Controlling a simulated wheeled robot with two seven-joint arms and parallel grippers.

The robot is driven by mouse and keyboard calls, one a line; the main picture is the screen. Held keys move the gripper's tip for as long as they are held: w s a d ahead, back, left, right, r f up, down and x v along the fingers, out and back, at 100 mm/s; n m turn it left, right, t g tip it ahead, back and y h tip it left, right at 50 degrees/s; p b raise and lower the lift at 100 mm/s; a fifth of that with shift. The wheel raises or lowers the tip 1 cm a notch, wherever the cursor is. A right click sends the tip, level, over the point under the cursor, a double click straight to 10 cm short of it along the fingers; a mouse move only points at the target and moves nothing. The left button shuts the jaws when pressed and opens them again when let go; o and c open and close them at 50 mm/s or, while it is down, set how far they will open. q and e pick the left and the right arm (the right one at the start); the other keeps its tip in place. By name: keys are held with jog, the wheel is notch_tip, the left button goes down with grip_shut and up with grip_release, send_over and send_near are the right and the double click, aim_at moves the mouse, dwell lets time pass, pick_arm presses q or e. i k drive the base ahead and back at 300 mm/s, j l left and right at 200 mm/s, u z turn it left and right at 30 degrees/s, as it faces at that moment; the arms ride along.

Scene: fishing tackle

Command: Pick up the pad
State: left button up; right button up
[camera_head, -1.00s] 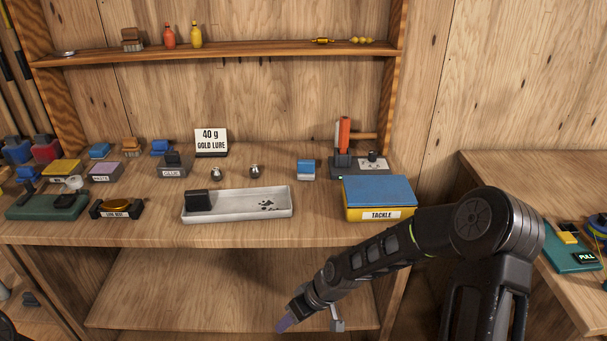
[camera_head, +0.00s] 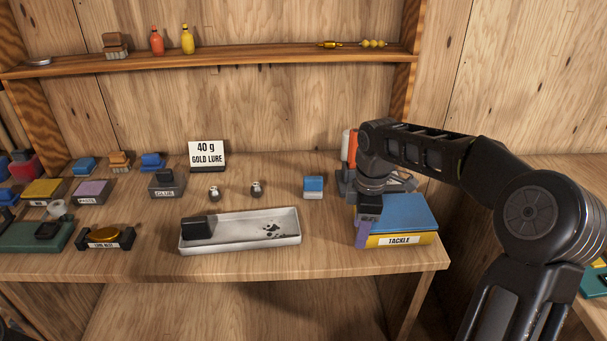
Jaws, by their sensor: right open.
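Several pad-like blocks are on the bench, and I cannot tell for sure which is the pad. A small blue-and-white block (camera_head: 313,187) stands right of the middle. A black block (camera_head: 196,229) sits at the left end of the pale tray (camera_head: 268,241), with dark specks at the tray's right. A purple pad (camera_head: 92,188) and a yellow pad (camera_head: 42,188) lie in labelled holders at the left. My right gripper (camera_head: 363,234) points down at the left edge of the blue-lidded yellow tackle box (camera_head: 408,212). It is open, with a purple fingertip showing. My left gripper is out of view.
A "40 g gold lure" sign (camera_head: 207,154) stands behind two small metal weights (camera_head: 234,190). A gold lure in a black nest (camera_head: 106,236) is at front left. A red-orange tool (camera_head: 350,145) stands behind my right wrist. The bench between tray and tackle box is clear.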

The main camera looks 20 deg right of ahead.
aim_at(312, 185)
jog(key=i, duration=1)
